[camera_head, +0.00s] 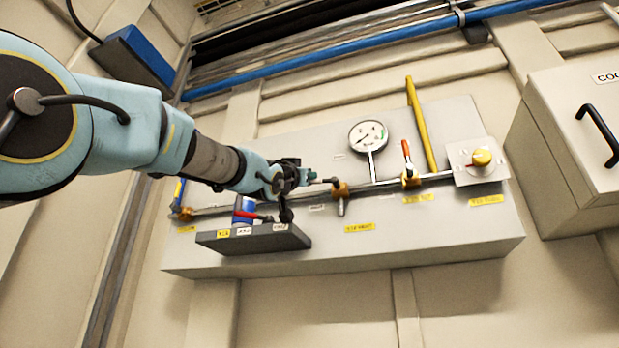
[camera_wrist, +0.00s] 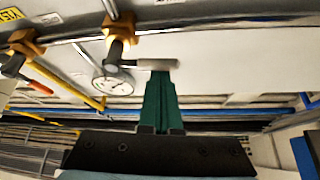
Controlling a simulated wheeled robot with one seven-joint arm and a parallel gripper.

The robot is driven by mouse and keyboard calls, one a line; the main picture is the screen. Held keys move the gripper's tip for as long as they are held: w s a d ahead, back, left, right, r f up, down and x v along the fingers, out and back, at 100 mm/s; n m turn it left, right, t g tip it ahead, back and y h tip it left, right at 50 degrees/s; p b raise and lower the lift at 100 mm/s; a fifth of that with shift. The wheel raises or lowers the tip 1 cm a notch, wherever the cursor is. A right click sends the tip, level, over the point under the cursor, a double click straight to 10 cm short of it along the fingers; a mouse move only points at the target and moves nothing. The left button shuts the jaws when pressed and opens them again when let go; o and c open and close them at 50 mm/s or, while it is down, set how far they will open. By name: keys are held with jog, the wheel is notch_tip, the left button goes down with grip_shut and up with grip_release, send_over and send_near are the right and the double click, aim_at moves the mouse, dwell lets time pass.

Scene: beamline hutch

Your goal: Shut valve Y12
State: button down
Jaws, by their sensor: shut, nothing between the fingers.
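A row of valves runs along a pipe on the light grey panel (camera_head: 440,240). The middle brass valve (camera_head: 340,189) has a short grey lever hanging down; its yellow label below is too small to read surely as Y12. In the wrist view the brass valve (camera_wrist: 118,28) has a dark stem and a grey bar-like handle (camera_wrist: 156,65). My gripper (camera_head: 312,177) is shut and empty, just left of this valve. In the wrist view its green fingers (camera_wrist: 160,85) end right at the handle; whether they touch it I cannot tell.
Right of it are a round gauge (camera_head: 368,136), a valve with an orange lever (camera_head: 407,152), a yellow pipe (camera_head: 421,122) and a yellow knob (camera_head: 481,158). A dark shelf (camera_head: 254,243) with tags sticks out below my gripper. A cabinet (camera_head: 560,150) stands right.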

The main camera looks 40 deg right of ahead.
jog(key=shift+f, duration=0.1)
dwell(0.7)
notch_tip(320, 180, up, 4)
jog(key=p, duration=0.3)
jog(key=s+b+v, duration=0.1)
jog(key=b+v, duration=0.5)
jog(key=v, duration=0.4)
jog(key=shift+s, duration=0.15)
jog(key=shift+a+f, duration=0.1)
